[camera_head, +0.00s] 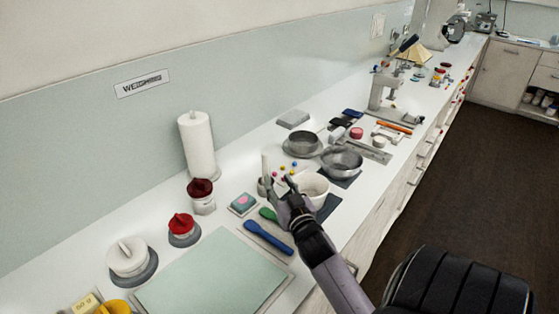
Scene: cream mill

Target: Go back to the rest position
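My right gripper (282,187) reaches in from the lower right over the counter (225,215). Its fingers are spread apart in front of a white bowl (317,184). A small grey object shows at the left fingertip; I cannot tell whether it touches. Nothing shows clearly held between the fingers. My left gripper is not in view.
Near the gripper lie a blue spatula (268,238), a green tool (267,214) and a pale green mat (215,280). A paper roll (197,144), red-lidded jar (201,196) and metal bowls (341,162) stand behind. The floor (475,175) at right is clear.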

